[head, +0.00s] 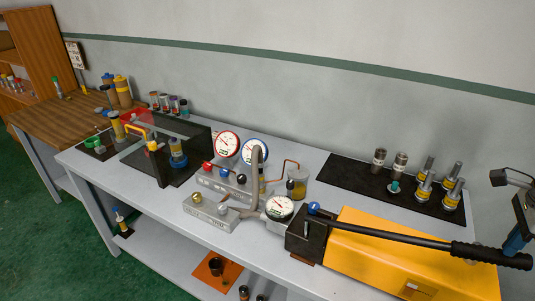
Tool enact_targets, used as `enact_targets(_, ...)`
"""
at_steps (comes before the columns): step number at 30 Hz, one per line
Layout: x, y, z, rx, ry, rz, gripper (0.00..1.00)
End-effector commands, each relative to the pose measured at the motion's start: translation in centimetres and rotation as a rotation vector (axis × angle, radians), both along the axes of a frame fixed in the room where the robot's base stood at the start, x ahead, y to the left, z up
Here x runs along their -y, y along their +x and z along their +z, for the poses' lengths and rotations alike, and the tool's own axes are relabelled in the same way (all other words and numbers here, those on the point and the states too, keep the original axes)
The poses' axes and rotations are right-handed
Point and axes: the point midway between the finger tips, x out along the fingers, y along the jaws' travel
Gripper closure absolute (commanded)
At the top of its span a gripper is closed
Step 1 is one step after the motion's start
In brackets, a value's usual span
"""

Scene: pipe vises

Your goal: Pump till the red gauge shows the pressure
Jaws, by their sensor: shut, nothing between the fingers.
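The red-rimmed gauge (228,145) stands on a grey valve block (228,184) in the middle of the bench; its needle reading is too small to tell. A blue-rimmed gauge (255,151) stands beside it. The yellow hand pump (400,262) lies at the front right, with a black lever (390,233) lying low along it and ending in a ribbed grip (490,256). A third gauge (279,207) sits at the pump's hose end. My gripper (514,246) shows partly at the right edge, shut and empty, just above the grip; whether they touch is unclear.
A black mat (340,172) with several metal cylinders lies behind the pump. A wooden bench (60,125) stands far left.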

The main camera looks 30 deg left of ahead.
Motion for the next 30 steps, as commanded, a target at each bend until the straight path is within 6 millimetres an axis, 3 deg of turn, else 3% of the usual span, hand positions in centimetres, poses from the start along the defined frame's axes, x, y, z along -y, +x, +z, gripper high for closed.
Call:
enact_targets(19,0.9,-0.1,-4.6,-0.004,0.001,-0.001,1.0)
enact_targets(30,1.0,-0.1,-4.8,-0.003,0.0,0.0,1.0)
